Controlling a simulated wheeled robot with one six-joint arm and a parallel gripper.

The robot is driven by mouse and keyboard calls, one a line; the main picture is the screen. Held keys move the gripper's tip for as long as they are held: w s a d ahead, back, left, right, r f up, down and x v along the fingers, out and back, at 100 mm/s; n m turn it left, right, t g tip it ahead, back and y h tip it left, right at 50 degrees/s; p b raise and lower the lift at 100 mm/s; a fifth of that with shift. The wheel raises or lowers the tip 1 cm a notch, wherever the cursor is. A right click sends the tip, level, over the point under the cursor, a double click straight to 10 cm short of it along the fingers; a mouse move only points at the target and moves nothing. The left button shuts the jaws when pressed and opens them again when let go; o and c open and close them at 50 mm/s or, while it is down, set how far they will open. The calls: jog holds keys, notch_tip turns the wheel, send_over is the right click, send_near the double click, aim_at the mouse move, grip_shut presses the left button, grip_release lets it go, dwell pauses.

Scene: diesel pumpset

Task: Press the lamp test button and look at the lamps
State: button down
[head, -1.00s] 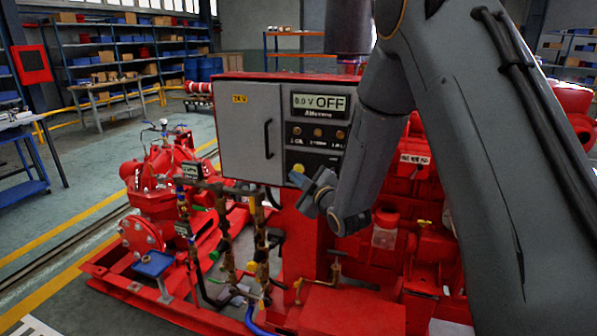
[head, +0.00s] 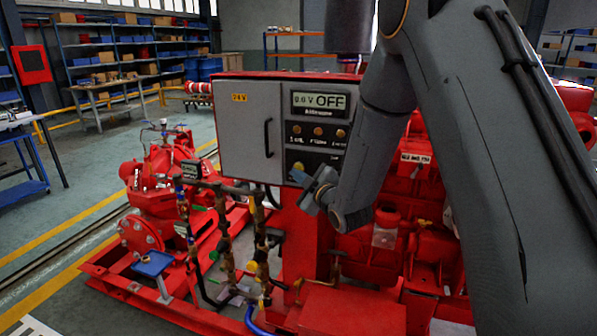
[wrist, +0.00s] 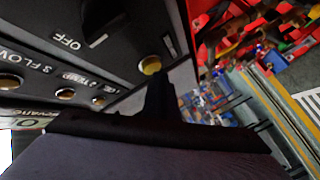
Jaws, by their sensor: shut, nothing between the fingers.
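The grey control panel (head: 248,135) stands on the red pumpset with a display reading OFF. Below the display are three small amber lamps (head: 318,132) in a row; they look dull amber, and I cannot tell that any is lit. In the wrist view the lamps (wrist: 65,93) show at the left. A yellow round button (wrist: 150,65) sits on the panel face below them; its label is not legible to me. My gripper (head: 296,176) is shut and empty, its tip close to the button, partly covering it in the head view. I cannot tell whether it touches.
A dark switch (wrist: 97,30) marked OFF lies near the button. The panel door handle (head: 268,138) sticks out left of the lamps. Pipes and valves (head: 225,245) stand below the panel. Open floor lies at the left.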

jog(key=shift+w+d, duration=0.15)
jog(key=shift+w, duration=0.25)
dwell(0.9)
jog(key=shift+s, duration=0.1)
jog(key=shift+s+a, duration=0.25)
jog(key=shift+s, duration=0.45)
jog(key=shift+s+a, duration=0.3)
jog(key=shift+s, duration=0.5)
jog(key=shift+s+a, duration=0.3)
jog(key=shift+s, duration=0.45)
jog(key=shift+s+a, duration=0.3)
jog(key=shift+s, duration=0.5)
